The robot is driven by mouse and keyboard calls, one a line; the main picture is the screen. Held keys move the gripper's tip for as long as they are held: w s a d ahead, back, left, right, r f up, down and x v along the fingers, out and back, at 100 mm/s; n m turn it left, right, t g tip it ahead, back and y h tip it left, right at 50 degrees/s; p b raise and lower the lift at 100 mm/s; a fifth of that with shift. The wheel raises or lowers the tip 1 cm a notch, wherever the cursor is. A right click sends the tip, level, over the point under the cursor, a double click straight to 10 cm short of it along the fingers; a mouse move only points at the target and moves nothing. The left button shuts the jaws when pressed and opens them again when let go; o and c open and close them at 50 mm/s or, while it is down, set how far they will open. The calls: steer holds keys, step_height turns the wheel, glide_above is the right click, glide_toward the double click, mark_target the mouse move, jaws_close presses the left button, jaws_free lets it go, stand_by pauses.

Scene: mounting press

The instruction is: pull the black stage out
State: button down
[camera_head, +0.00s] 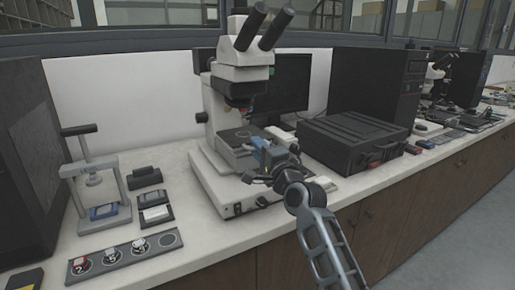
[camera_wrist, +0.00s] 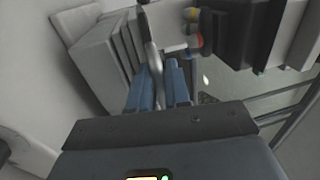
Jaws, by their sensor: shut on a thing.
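The microscope's black stage (camera_head: 236,137) is a dark flat plate under the objectives, with a round disc on top. In the wrist view the stage (camera_wrist: 151,45) shows nearly edge-on as a thin grey strip between my blue fingers. My gripper (camera_head: 266,155) is at the front right of the stage, in front of the microscope (camera_head: 232,108). In the wrist view my gripper (camera_wrist: 160,88) is shut on the stage's edge. My fingers hide the gripped part, and my gripper covers the stage's near corner in the head view.
The objectives (camera_wrist: 192,28) with coloured rings are close to my fingers. A black case (camera_head: 352,136) stands right of my gripper. A small press (camera_head: 95,180) and a tray with numbered places (camera_head: 110,262) stand at the left.

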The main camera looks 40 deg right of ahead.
steer(key=r+p+v, duration=0.1)
steer(key=v, duration=0.7)
steer(key=shift+s, duration=0.15)
steer(key=shift+r, duration=0.15)
steer(key=c, duration=1.3)
jaws_free()
steer(key=shift+b+v, duration=0.75)
steer(key=shift+v, duration=3.2)
